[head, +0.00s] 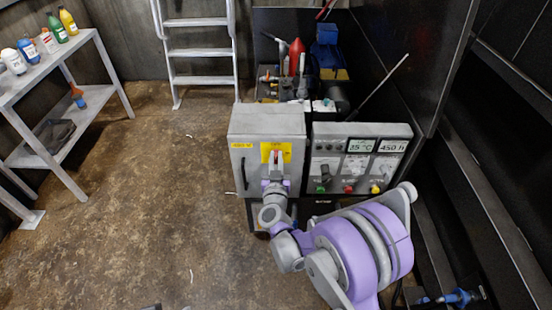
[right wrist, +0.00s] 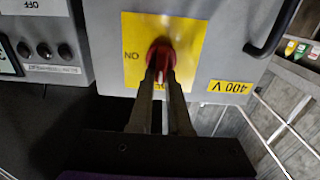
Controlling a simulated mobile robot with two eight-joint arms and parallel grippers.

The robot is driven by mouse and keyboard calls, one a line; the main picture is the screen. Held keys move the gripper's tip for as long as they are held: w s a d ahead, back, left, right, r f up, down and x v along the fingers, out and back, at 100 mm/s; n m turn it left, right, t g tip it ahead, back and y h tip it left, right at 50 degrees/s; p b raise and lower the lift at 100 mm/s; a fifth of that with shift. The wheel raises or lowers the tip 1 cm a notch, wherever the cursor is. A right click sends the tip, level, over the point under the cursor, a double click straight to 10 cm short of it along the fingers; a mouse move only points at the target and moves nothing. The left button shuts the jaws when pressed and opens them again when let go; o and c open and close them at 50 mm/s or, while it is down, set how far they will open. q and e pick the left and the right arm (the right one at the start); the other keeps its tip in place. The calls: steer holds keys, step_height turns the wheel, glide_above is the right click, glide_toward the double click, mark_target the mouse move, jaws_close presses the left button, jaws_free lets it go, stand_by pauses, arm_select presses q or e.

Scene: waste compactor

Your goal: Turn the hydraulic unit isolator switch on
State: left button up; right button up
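The isolator switch (head: 272,156) is a red rotary handle on a yellow plate (head: 286,150), on the front of a grey cabinet (head: 266,121). The right wrist view shows the red switch (right wrist: 160,54) upside down, with its "ON" mark at the left of the yellow plate (right wrist: 190,32). The handle lies along the vertical of the plate, not toward "ON". Lettering at the plate's lower edge in that view is mostly hidden by the fingers. My right gripper (head: 273,181) is at the switch, its two fingertips (right wrist: 161,82) close together on either side of the handle. My left gripper is not in view.
A control panel (head: 360,143) with displays and knobs stands right of the cabinet. A bin of tools (head: 300,88) is behind. A ladder (head: 196,50) stands at the back wall and a shelf with bottles (head: 50,62) at the left. The floor (head: 150,200) at left is clear.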

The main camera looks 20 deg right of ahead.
steer(key=shift+m, duration=0.3)
jaws_close()
steer(key=shift+s+d+f+m+b, duration=0.1)
steer(key=shift+d+f+m+b, duration=0.35)
steer(key=shift+m, duration=2.4)
steer(key=shift+s+d+f+m+b, duration=0.1)
steer(key=shift+m+b, duration=0.65)
steer(key=shift+m, duration=2.15)
steer(key=shift+s+d+f+m+b, duration=0.1)
steer(key=shift+d+f+m+b, duration=0.35)
steer(key=shift+m, duration=2.4)
steer(key=shift+a+r, duration=0.1)
steer(key=shift+a, duration=0.1)
steer(key=o, duration=0.7)
jaws_free()
